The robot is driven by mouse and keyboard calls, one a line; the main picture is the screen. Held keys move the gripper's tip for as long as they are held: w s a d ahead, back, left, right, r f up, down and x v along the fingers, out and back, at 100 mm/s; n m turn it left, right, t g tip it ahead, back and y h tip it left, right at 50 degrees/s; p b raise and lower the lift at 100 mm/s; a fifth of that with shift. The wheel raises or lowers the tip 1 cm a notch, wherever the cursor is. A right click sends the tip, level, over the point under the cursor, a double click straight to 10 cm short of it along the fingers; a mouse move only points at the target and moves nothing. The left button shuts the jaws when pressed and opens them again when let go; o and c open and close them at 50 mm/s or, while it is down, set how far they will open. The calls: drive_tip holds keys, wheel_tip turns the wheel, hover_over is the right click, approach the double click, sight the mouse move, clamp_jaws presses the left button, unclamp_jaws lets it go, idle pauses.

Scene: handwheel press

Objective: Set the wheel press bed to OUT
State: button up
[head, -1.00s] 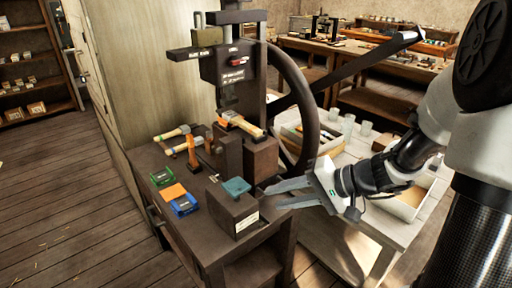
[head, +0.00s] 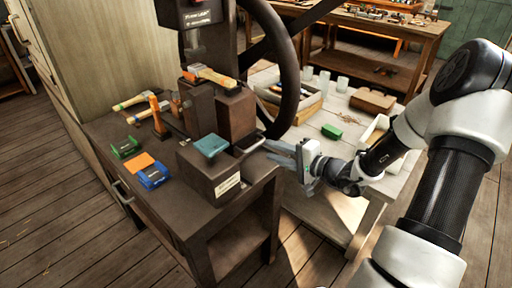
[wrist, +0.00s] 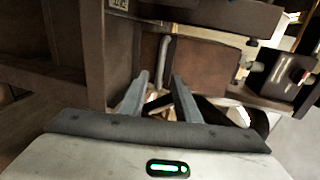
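The dark wheel press (head: 220,110) stands on a brown bench, with its large handwheel (head: 290,75) on the right side. A grey bar handle (head: 249,146) sits low on the press's right side; it also shows upright in the wrist view (wrist: 164,62). I cannot tell for sure which part is the bed. My gripper (head: 270,152) is open and empty, its fingers pointing left just right of the handle. In the wrist view the two fingers (wrist: 158,78) are spread, with the handle ahead between them. Contact is not visible.
A dark box with a teal pad (head: 211,145) stands at the bench's front, bearing a white label (head: 227,185). Green, orange and blue (head: 154,176) items lie left. A pale table (head: 345,150) with a green block (head: 331,131) stands right.

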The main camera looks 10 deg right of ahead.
sight(258, 145)
drive_tip(key=b+x, duration=0.1)
drive_tip(key=x, duration=0.7)
drive_tip(key=shift+c, duration=0.4)
clamp_jaws()
